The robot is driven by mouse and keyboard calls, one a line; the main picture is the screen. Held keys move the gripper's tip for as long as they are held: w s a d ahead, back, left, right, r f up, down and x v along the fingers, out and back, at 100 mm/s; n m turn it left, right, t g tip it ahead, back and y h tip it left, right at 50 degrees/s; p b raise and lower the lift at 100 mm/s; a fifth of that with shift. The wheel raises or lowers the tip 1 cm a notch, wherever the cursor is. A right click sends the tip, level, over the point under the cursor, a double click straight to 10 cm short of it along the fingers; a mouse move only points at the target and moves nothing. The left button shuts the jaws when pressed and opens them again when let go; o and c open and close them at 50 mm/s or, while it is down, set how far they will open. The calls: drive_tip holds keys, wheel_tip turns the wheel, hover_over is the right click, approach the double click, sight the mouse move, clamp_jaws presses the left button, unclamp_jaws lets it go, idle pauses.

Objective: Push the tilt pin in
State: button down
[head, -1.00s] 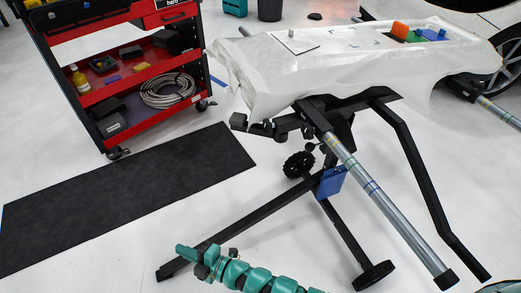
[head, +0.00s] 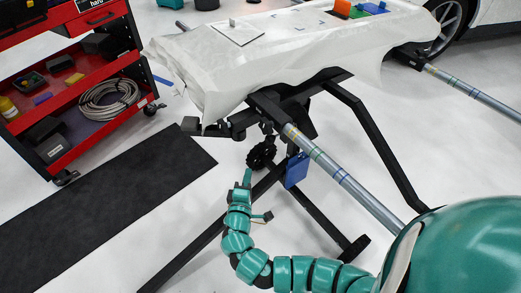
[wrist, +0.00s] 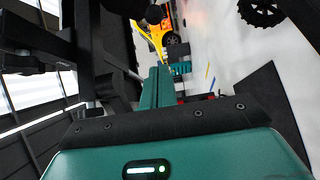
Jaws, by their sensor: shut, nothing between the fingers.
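The stand (head: 292,117) is a black frame with a silver tube, under a white-covered bench top. Small dark fittings (head: 267,128) hang below its head bracket; I cannot tell which one is the tilt pin. My gripper (head: 247,175) is teal, points up and is shut and empty. In the head view it appears just below the knobbly black wheel (head: 261,155); the depth between them is unclear. In the wrist view my gripper (wrist: 160,75) points toward the black frame parts, with a rounded black knob (wrist: 154,14) beyond its tips. No contact shows.
A blue plate (head: 297,170) hangs on the stand right of my gripper. Black legs (head: 215,240) spread across the floor. A red tool cart (head: 75,95) and black mat (head: 110,215) are at left. Open white floor lies around the stand.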

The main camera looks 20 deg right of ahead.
drive_tip(key=b, duration=0.2)
approach(266, 140)
drive_tip(key=w+a, duration=0.2)
drive_tip(key=w, duration=0.2)
drive_tip(key=shift+w+d, duration=0.25)
drive_tip(key=shift+d, duration=0.5)
drive_tip(key=shift+w+d, duration=0.25)
drive_tip(key=shift+d, duration=0.5)
drive_tip(key=shift+w+d, duration=0.25)
drive_tip(key=shift+d, duration=0.55)
drive_tip(key=shift+w+d, duration=0.25)
drive_tip(key=shift+d, duration=0.45)
drive_tip(key=shift+w+d, duration=0.25)
drive_tip(key=shift+d, duration=0.6)
